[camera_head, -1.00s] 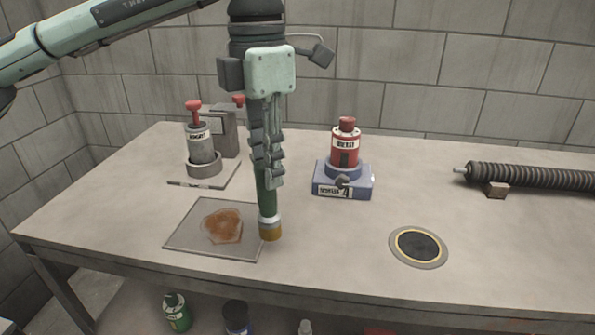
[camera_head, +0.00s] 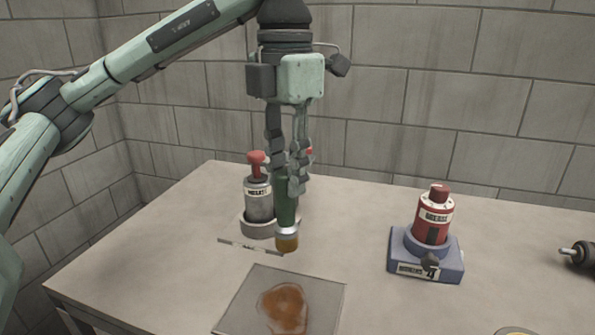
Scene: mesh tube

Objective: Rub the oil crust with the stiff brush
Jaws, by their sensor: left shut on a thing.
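My left gripper (camera_head: 287,178) is shut on the green handle of the stiff brush (camera_head: 286,208). The brush hangs upright, with a pale metal collar and yellow-brown bristles at its lower end. In the picture, the bristles show just above the far edge of the grey square plate (camera_head: 327,301) and appear clear of it. The oil crust (camera_head: 284,305) is a glossy orange-brown patch on the plate, and the bristles are apart from it. My right gripper is not in view.
A grey bottle with a red top (camera_head: 258,196) stands in a round holder behind the brush. A red bottle (camera_head: 434,218) sits in a blue base (camera_head: 455,263) to the right. A dark ribbed tube (camera_head: 583,256) is at the right edge. The table between is clear.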

